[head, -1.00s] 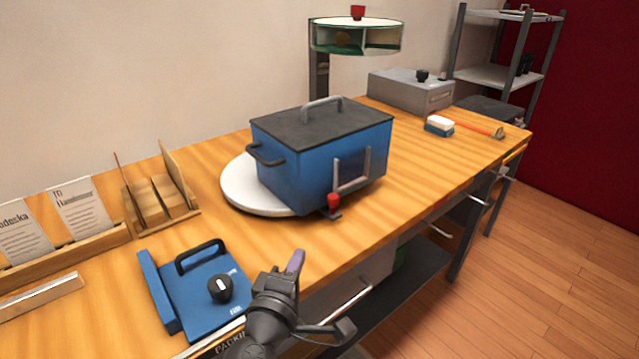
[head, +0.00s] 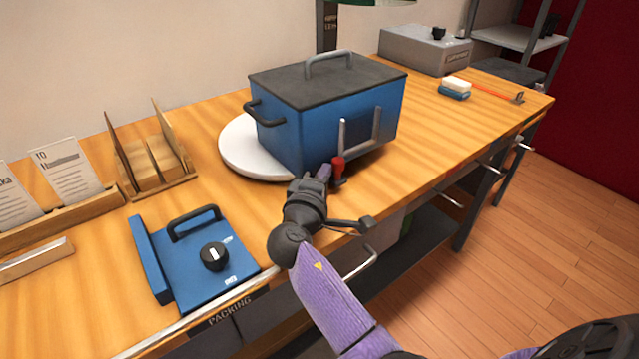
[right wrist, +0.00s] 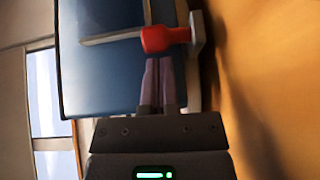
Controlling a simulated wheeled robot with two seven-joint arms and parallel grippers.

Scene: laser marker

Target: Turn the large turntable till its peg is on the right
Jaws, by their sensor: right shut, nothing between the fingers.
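The large turntable (head: 240,152) is a white disc on the wooden bench, mostly hidden under a blue box with a dark lid (head: 290,142). Its red peg (head: 338,164) stands at the disc's front right edge, on a small grey tab, and also shows in the right wrist view (right wrist: 165,39). My right gripper (head: 324,174) is shut and empty, its fingertips just left of the peg. In the right wrist view the closed fingers (right wrist: 158,62) end right at the peg; I cannot tell whether they touch it. My left gripper is not in view.
A blue plate with a handle and black knob (head: 190,270) lies at the front left. A wooden card holder (head: 160,190) stands behind it. A grey box (head: 420,52) and a brush (head: 456,88) are at the far right.

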